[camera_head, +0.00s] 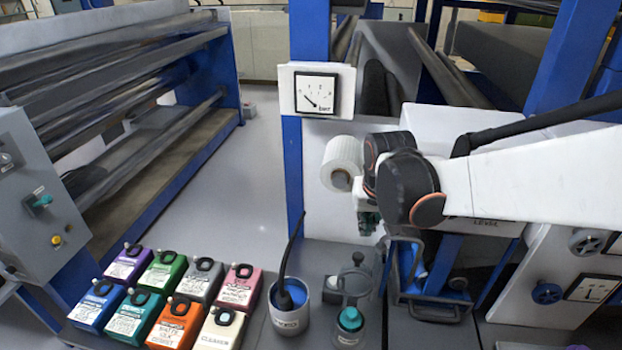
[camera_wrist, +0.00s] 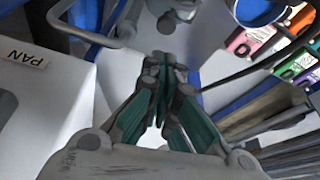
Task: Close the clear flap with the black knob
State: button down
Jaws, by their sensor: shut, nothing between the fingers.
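My gripper (camera_head: 368,218) hangs at the end of the arm near the centre of the head view, beside a white paper roll. In the wrist view its teal-lined fingers (camera_wrist: 164,66) meet at the tips, shut and empty. I cannot clearly make out a clear flap or a black knob in either view. A dark frame with a loop handle (camera_head: 433,317) stands below and to the right of the gripper in the head view. A grey loop handle (camera_wrist: 62,22) shows at the upper left of the wrist view. My arm hides part of the white machine.
The paper roll (camera_head: 340,160) and a gauge (camera_head: 317,92) are mounted by a blue post. Several coloured containers (camera_head: 175,300), a pot with a black-handled tool (camera_head: 288,308) and a teal-topped jar (camera_head: 350,320) stand on the bench.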

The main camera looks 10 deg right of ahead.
jog(key=w+b+x, duration=0.1)
jog(key=x, duration=1)
jog(key=shift+r, duration=0.1)
dwell(0.4)
